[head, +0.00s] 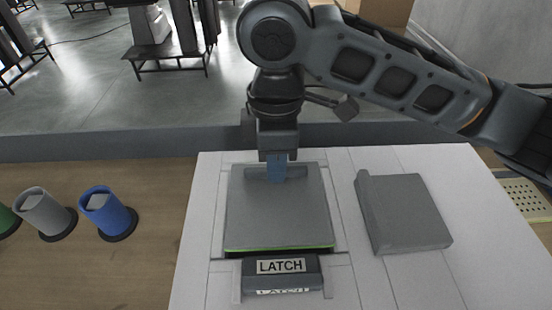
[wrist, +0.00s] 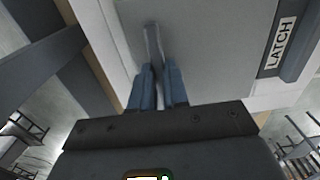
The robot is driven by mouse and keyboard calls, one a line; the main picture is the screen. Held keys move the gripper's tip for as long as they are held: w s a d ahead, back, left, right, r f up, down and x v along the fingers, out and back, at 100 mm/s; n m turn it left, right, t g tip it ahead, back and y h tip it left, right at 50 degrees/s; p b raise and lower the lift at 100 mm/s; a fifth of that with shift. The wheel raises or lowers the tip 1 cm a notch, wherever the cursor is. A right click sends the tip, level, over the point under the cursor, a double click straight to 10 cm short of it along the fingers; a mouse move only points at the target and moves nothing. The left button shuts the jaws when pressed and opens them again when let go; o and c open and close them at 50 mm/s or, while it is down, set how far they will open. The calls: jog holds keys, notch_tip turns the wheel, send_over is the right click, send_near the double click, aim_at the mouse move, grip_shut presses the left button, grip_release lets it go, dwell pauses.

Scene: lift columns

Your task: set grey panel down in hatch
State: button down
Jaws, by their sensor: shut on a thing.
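The grey panel (head: 280,215) is a flat square with a raised handle along its far edge. It lies over the hatch (head: 238,255) in the white top, and a green line and a dark gap show along its near edge. I cannot tell whether it is fully seated or slightly above. My gripper (head: 277,178) is shut on the handle. In the wrist view the blue fingers (wrist: 157,85) pinch the handle (wrist: 153,45), with the panel (wrist: 205,45) stretching away beyond. The panel hides the hatch opening.
A dark block labelled LATCH (head: 282,275) sits just in front of the panel. A second grey slab (head: 405,215) with a raised edge lies to the right on the white top (head: 350,285). Blue (head: 108,212) and grey (head: 45,213) cylinders are at left.

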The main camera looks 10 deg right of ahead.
jog(key=shift+f, duration=0.55)
dwell(0.9)
jog(key=c, duration=1.1)
grip_release()
jog(key=shift+o, duration=0.2)
jog(key=shift+r+p, duration=2.05)
jog(key=shift+r, duration=1.45)
jog(key=shift+s, duration=0.15)
